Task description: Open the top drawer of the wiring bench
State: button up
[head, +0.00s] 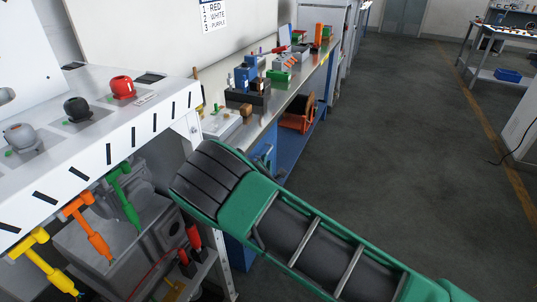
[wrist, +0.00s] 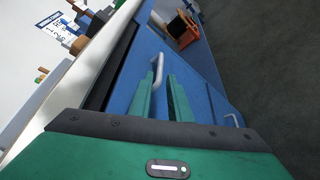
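The wiring bench (head: 262,118) has a metal top and blue drawers beneath it, mostly hidden behind my arm in the head view. In the wrist view the top drawer's blue front (wrist: 190,82) fills the middle, with a pale metal bar handle (wrist: 158,68). A dark strip lies between the bench top edge and the drawer front; I cannot tell whether the drawer is ajar. My gripper (wrist: 160,78) is open, its two green fingers apart at the handle. The handle's near end appears between the fingertips; contact is not clear. The gripper's fingers are hidden in the head view.
A lower drawer handle (wrist: 231,120) is at the right in the wrist view. An orange reel (head: 298,115) sits on the blue lower shelf. A white dispenser frame (head: 95,125) with coloured tools stands at the left. The floor (head: 400,130) to the right is clear.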

aim_at(268, 151)
jog(key=x, duration=0.9)
jog(key=shift+w+d, duration=0.1)
jog(key=shift+w, duration=0.1)
grip_shut()
